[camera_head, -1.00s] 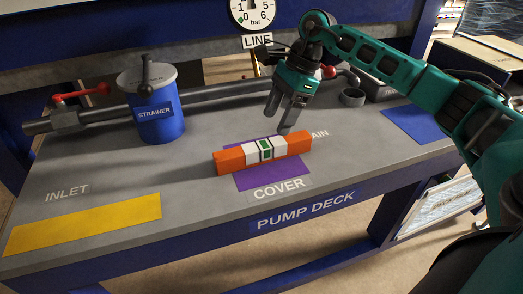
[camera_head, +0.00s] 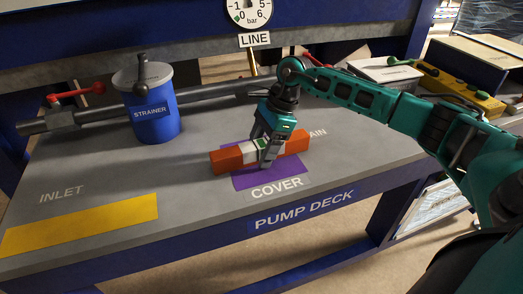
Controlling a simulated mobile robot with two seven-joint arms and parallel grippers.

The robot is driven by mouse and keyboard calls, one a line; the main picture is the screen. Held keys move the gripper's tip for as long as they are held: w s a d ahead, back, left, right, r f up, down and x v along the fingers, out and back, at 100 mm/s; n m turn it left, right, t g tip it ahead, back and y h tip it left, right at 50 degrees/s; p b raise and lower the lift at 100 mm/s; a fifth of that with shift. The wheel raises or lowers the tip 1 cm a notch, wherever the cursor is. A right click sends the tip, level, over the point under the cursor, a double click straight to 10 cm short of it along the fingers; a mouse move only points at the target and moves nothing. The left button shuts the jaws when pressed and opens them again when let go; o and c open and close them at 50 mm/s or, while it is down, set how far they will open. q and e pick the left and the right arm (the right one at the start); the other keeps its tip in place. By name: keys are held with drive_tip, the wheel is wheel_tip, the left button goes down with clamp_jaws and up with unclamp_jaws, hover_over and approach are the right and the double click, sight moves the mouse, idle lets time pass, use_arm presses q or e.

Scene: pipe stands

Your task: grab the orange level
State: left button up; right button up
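The orange level (camera_head: 228,159) lies on the grey deck, partly over the purple COVER patch (camera_head: 290,176). It has orange ends and a white middle with a green window. My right gripper (camera_head: 264,149) is down at the middle of the level, pointing downward. One finger shows in front of the level's near side. The other finger is mostly hidden behind the level and the hand. I cannot tell whether the fingers press on it or stand slightly apart. My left gripper is not in view.
A blue strainer (camera_head: 154,112) with a grey lid stands to the left on the deck. A grey pipe (camera_head: 95,115) with a red handle (camera_head: 80,92) runs along the back. The yellow INLET patch (camera_head: 80,225) and the deck's front left are clear.

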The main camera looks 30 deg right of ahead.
drive_tip(key=c, duration=1.2)
drive_tip(key=shift+o, duration=0.2)
drive_tip(key=shift+r, duration=0.15)
